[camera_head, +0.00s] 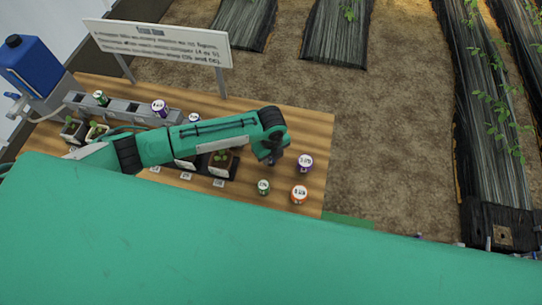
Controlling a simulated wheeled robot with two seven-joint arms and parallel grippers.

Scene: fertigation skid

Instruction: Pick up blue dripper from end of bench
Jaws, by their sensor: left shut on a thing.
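My left gripper (272,158) is at the end of the green arm, low over the right part of the wooden bench (314,130). It is shut on a small dark bluish thing, which looks like the blue dripper; the gripper and wrist hide most of it. I cannot tell whether it touches the bench. A purple dripper (305,162) stands just right of the gripper. A green dripper (264,187) and an orange-red dripper (299,194) stand nearer me. No other blue dripper shows on the bench. My right gripper is not in view.
A grey rack (120,111) holds green and purple drippers at the left. A potted seedling (221,160) sits on a dark tray beside my arm. A white sign (160,42) stands at the back, a blue tank (36,66) at far left. The bench's far right corner is bare.

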